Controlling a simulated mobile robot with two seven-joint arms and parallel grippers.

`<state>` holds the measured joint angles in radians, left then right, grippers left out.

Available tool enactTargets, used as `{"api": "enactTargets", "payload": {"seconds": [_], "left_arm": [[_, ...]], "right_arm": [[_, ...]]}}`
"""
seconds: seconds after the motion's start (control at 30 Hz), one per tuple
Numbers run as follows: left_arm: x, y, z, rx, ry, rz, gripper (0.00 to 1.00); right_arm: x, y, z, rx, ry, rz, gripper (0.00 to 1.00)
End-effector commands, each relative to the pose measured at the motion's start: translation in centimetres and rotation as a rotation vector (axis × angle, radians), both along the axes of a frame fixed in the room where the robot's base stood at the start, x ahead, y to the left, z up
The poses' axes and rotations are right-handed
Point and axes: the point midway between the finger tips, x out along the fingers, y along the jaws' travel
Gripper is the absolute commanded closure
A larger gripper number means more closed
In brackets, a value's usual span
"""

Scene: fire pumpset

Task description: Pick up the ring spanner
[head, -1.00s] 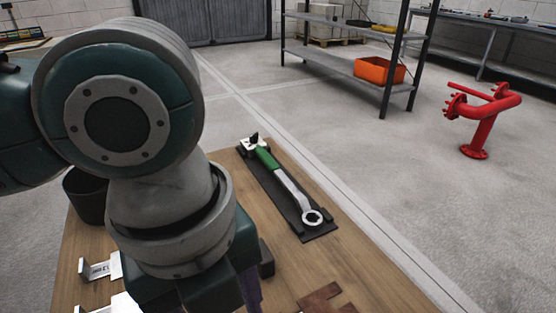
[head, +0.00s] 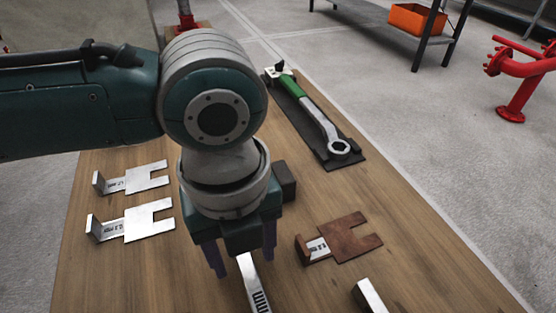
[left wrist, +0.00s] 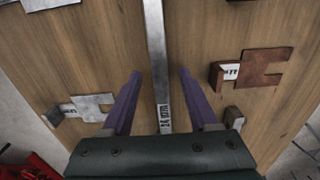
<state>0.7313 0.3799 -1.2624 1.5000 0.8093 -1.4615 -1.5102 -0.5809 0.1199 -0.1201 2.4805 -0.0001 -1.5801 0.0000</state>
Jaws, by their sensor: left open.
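A spanner with a green grip (head: 291,87) and a ring at its near end lies on a black tray (head: 308,129), right of my left arm in the head view. A flat silver bar (head: 256,285) with dark marking lies on the wooden table below my left gripper (head: 243,263). In the left wrist view this bar (left wrist: 155,55) runs between the two purple fingers of the left gripper (left wrist: 160,74). They are open, with a gap on each side of the bar. My wrist hides the bar's far part in the head view, so I cannot tell its end shape.
Two silver notched plates (head: 150,219) lie at left on the table (head: 120,280). A rusty notched plate (head: 350,238) and a metal block (head: 369,297) lie at right. A dark block (head: 285,180) stands beside my wrist. Red pipework (head: 515,85) and a shelf stand beyond.

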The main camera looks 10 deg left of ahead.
Motion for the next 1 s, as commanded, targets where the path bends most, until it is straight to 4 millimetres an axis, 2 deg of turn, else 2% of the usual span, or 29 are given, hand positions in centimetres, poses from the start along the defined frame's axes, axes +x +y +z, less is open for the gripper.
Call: {"api": "enactTargets", "payload": {"seconds": [0.13, 0.67, 1.0], "left_arm": [[-0.02, -0.01, 0.07, 0.0, 0.0, 0.0, 0.4], [-0.02, 0.0, 0.08, 0.001, 0.001, 0.001, 1.0], [-0.03, 0.01, 0.08, 0.001, 0.001, 0.001, 1.0]], "right_arm": [[0.02, 0.0, 0.08, 0.0, -0.001, 0.0, 0.31], [0.04, 0.0, 0.08, 0.0, -0.001, 0.0, 0.31], [0.05, 0.0, 0.08, 0.0, -0.001, 0.0, 0.31]]}}
